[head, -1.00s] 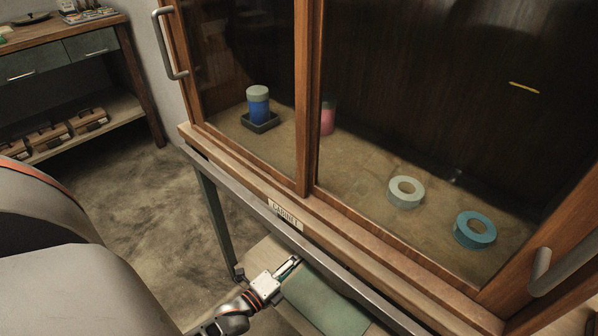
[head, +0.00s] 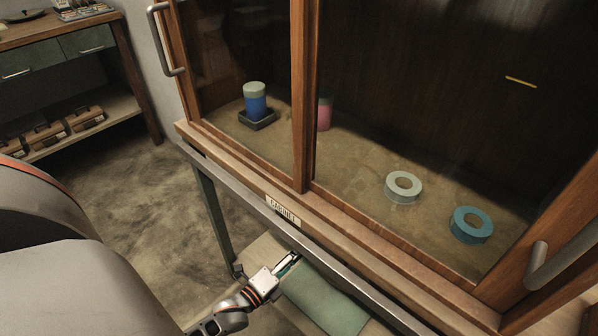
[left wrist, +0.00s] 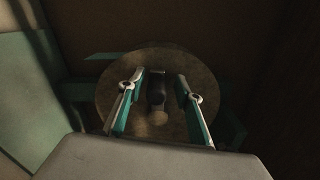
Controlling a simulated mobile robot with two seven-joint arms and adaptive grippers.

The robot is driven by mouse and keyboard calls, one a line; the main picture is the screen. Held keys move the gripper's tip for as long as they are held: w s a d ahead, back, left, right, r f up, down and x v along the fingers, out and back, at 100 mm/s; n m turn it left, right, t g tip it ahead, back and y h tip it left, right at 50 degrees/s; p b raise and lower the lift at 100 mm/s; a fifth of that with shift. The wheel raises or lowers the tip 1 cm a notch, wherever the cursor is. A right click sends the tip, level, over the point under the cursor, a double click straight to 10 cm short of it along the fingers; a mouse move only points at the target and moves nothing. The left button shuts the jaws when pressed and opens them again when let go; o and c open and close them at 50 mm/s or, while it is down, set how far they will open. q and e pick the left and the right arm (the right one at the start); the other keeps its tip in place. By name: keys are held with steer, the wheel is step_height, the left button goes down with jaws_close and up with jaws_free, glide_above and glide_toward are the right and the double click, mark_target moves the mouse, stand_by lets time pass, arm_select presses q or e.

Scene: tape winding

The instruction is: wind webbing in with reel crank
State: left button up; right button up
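In the left wrist view, a round brownish disc (left wrist: 116,80), seemingly the reel, lies ahead of my left gripper (left wrist: 160,97). A dark knob-like handle (left wrist: 157,92) stands out from the disc. It sits between my two open fingers, with a visible gap on each side. In the head view my left gripper (head: 287,266) is low, under the cabinet's front edge; the reel and handle cannot be made out there. Dim teal strips beside the disc may be webbing; I cannot tell. My right gripper is not in view.
A glass-fronted cabinet (head: 305,120) stands above my left gripper, its front rail (head: 330,271) close over it. Inside are a blue jar (head: 255,105), a pale tape roll (head: 404,197) and a blue tape roll (head: 471,238). A green flat surface (head: 325,303) lies beside the gripper.

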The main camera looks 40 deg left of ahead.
arm_select(q)
steer(key=s, duration=1.2)
steer(key=shift+a, duration=0.2)
